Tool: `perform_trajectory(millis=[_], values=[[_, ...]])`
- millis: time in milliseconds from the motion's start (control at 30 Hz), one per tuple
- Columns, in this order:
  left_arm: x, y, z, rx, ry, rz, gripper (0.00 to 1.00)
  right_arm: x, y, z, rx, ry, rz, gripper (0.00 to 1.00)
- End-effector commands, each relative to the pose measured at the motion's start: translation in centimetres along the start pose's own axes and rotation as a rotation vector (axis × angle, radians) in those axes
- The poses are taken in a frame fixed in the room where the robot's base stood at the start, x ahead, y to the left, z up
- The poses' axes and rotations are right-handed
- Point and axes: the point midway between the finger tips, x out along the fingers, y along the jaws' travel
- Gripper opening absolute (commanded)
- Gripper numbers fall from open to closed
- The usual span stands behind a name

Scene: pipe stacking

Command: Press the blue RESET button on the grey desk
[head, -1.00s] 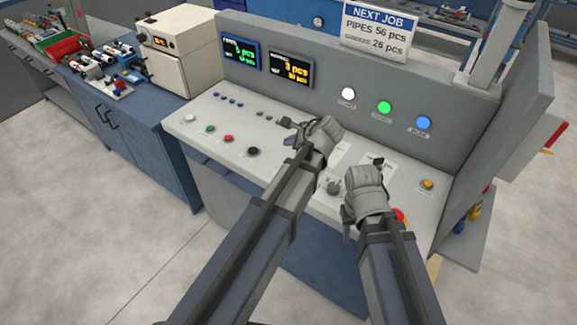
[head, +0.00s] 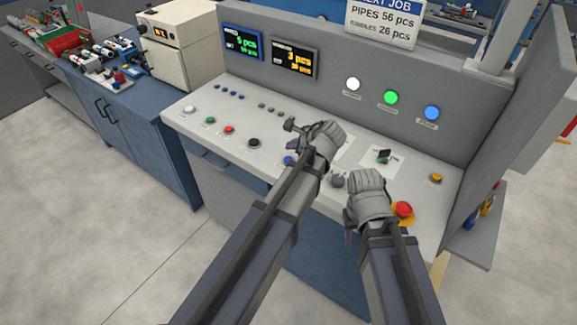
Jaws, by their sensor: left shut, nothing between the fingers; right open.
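A blue button (head: 289,160) sits on the sloped top of the grey desk (head: 195,146), right of the black button, partly hidden by my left arm. Its label cannot be read. My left gripper (head: 294,127) is shut and empty, over the desk just beyond the blue button in the picture. I cannot tell its height above the surface. My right gripper (head: 349,228) is open and empty, over the front right part of the desk, left of a red mushroom button (head: 403,209).
White (head: 190,109), green (head: 210,120), red (head: 228,129) and black (head: 253,143) buttons line the desk's left part. A dark knob (head: 384,155) and an orange button (head: 435,178) are at the right. The upright panel carries a blue lamp (head: 432,112) and two displays.

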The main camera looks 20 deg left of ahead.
Motion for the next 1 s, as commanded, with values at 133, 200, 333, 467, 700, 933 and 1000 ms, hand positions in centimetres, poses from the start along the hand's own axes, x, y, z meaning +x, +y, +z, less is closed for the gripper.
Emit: perform_trajectory(millis=[133,200,333,467,700,933,1000], values=[[1.7,1.2,-1.2,0.000,0.000,0.000,0.00,2.4,-0.2,-0.1,0.000,0.000,0.000,0.44],[1.9,1.4,-1.4,0.000,0.000,0.000,0.00,2.8,-0.3,-0.2,0.000,0.000,0.000,0.44],[2.1,1.5,-1.5,0.000,0.000,0.000,0.00,3.0,-0.3,-0.2,0.000,0.000,0.000,0.44],[2.0,1.4,-1.4,0.000,0.000,0.000,0.00,2.9,-0.3,-0.2,0.000,0.000,0.000,0.44],[2.0,1.4,-1.4,0.000,0.000,0.000,0.00,2.8,-0.3,-0.2,0.000,0.000,0.000,0.44],[2.0,1.4,-1.4,0.000,0.000,0.000,0.00,2.9,-0.3,-0.2,0.000,0.000,0.000,0.44],[2.0,1.4,-1.4,0.000,0.000,0.000,0.00,2.9,-0.3,-0.2,0.000,0.000,0.000,0.44]])
